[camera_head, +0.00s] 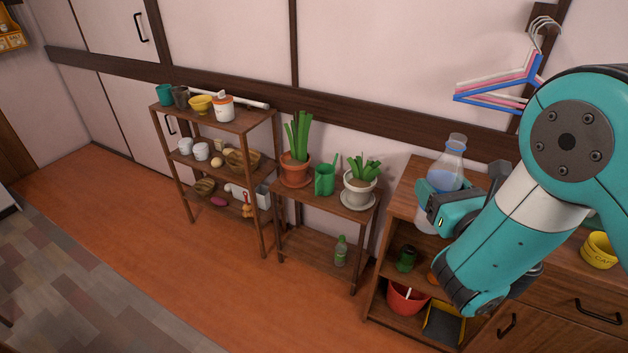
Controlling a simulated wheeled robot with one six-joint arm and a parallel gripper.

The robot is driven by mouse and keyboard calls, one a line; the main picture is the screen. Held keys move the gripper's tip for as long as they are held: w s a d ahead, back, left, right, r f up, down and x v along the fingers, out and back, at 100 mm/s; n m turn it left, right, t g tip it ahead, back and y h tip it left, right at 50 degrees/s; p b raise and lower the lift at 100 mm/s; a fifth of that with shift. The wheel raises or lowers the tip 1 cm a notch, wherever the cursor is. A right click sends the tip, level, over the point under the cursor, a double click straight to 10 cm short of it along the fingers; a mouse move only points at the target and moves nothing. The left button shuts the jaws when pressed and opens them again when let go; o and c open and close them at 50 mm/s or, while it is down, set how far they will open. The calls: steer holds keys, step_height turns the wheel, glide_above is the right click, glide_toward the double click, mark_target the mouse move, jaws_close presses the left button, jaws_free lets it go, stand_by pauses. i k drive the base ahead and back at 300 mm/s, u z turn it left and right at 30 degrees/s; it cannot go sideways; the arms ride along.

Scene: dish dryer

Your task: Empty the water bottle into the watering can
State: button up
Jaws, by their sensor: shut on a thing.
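A clear water bottle (446,166) with bluish water in it stands roughly upright at the right, above or on the right-hand shelf. My gripper (436,204) is at the bottle's lower body and is shut on it; the arm and gripper hide part of the bottle. I cannot tell whether its base touches the shelf top. The green watering can (325,179) stands on the low middle shelf, between two potted plants, to the left of my gripper. The can is apart from the bottle.
An orange-potted plant (296,165) and a white-potted plant (359,188) flank the can closely. A green bottle (341,251) stands on the lower board. A tall shelf (241,124) with cups is at left. Clothes hangers (500,85) hang above right. Open floor (215,270) lies in front.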

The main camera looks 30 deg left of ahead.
mark_target(327, 176)
steer(key=k, duration=0.55)
steer(key=u, duration=1.5)
steer(key=i, duration=3)
steer(key=z, duration=2.6)
